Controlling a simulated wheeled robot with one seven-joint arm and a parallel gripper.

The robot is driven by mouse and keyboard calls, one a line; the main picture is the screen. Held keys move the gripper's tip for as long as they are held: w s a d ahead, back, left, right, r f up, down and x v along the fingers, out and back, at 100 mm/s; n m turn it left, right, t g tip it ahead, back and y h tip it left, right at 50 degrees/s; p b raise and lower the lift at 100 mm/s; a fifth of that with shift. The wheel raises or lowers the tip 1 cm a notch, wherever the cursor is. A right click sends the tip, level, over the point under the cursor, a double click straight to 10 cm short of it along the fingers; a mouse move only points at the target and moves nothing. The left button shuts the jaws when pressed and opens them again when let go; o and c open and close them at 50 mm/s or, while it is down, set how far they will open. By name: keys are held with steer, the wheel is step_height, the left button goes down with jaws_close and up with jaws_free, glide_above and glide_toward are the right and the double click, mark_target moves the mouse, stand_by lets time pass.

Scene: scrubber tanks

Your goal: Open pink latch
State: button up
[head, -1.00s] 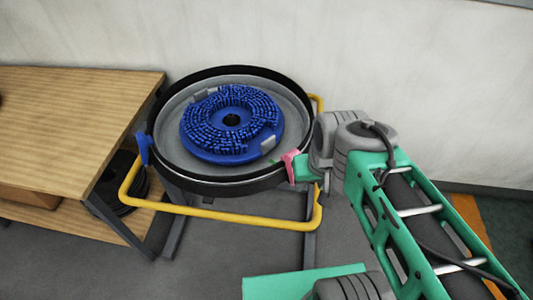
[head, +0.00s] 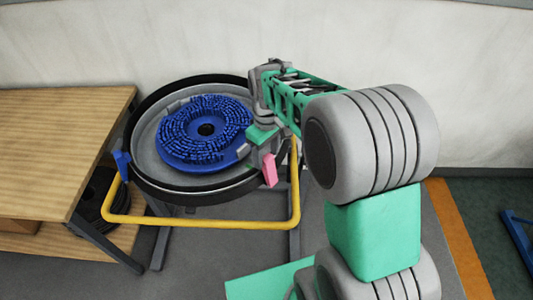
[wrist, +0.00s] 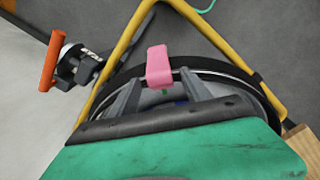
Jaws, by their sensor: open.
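The pink latch (head: 270,170) is at the right front rim of the round tank (head: 147,185), tilted outward from the rim. It also shows in the wrist view (wrist: 159,66), jutting past the dark rim just beyond my fingers. My gripper (head: 265,148) is at the rim beside the latch, on its inner side. In the wrist view my two grey fingers (wrist: 160,92) are spread apart with nothing held between them. Whether a finger touches the latch I cannot tell. A blue round brush (head: 185,148) lies in the tank.
A yellow tube frame (head: 200,222) runs around the tank's front. A blue latch (head: 122,163) is on the left rim. A wooden shelf table (head: 50,150) stands at left. The wrist view shows an orange handle (wrist: 50,60) by the frame. A wall is behind.

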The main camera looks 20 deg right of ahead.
steer(key=shift+f, duration=0.4)
steer(key=shift+c, duration=0.2)
jaws_close()
stand_by(1.0)
